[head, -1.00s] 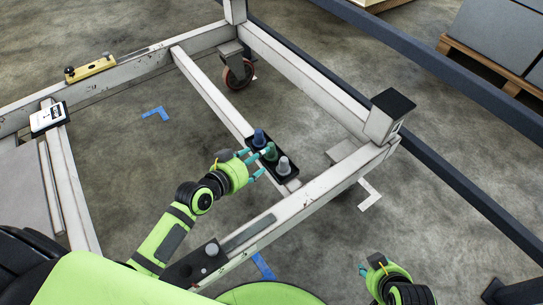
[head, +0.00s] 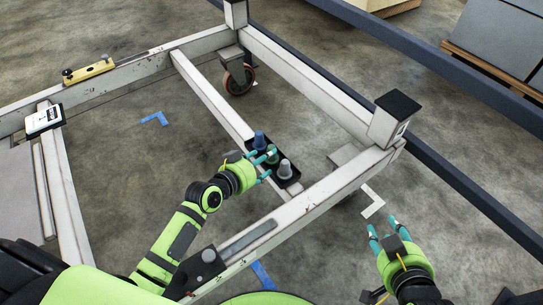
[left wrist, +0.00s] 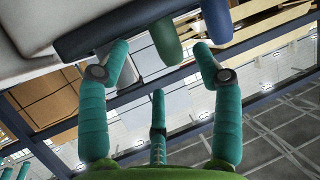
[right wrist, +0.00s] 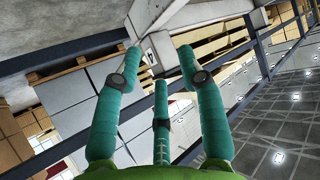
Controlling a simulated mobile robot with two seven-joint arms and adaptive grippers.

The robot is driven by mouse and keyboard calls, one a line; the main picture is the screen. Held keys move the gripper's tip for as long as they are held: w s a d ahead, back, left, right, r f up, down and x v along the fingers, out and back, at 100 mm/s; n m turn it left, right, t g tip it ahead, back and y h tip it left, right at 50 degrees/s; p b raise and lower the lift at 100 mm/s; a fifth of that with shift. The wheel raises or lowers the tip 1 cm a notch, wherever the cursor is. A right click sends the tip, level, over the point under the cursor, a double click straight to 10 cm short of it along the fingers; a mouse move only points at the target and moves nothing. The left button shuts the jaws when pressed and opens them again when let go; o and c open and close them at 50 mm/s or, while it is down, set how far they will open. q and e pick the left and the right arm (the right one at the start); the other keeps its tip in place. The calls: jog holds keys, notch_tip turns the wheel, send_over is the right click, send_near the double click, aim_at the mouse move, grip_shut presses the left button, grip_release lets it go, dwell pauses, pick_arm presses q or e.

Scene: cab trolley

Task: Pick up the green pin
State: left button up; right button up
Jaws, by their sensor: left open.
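The green pin (head: 271,151) stands in a black holder (head: 293,187) on the trolley's cross bar, between a blue pin (head: 259,141) and a grey pin (head: 284,169). My left gripper (head: 269,167) is open at the holder, its fingers close to the green pin and partly covering it. In the left wrist view the green pin (left wrist: 168,42) shows beyond the gap between the open fingertips (left wrist: 160,52), nearer the right finger; the blue pin (left wrist: 216,22) is farther right. I cannot tell if a finger touches the green pin. My right gripper (head: 383,228) is open and empty, outside the frame.
White trolley beams (head: 310,198) surround the holder, with a black-capped corner post (head: 392,118) to the right. A yellow level (head: 90,70) and a white device (head: 44,118) lie on the left beams. A dark blue rail (head: 450,175) runs behind. The floor inside the frame is mostly clear.

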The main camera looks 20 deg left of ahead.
aim_at(269, 164)
pick_arm(q)
jog(key=x, duration=0.1)
jog(key=b+x, duration=0.1)
jog(key=x, duration=0.1)
jog(key=shift+w+a+f, duration=0.1)
jog(key=shift+w+f, duration=0.05)
jog(key=shift+w, duration=0.2)
grip_shut()
pick_arm(e)
jog(key=w+a+r+t+y, duration=0.2)
jog(key=r+t, duration=0.3)
jog(key=r, duration=0.3)
jog(key=shift+w+a+r+n, duration=0.15)
jog(key=shift+w+a+n, duration=0.25)
jog(key=shift+w+a, duration=0.25)
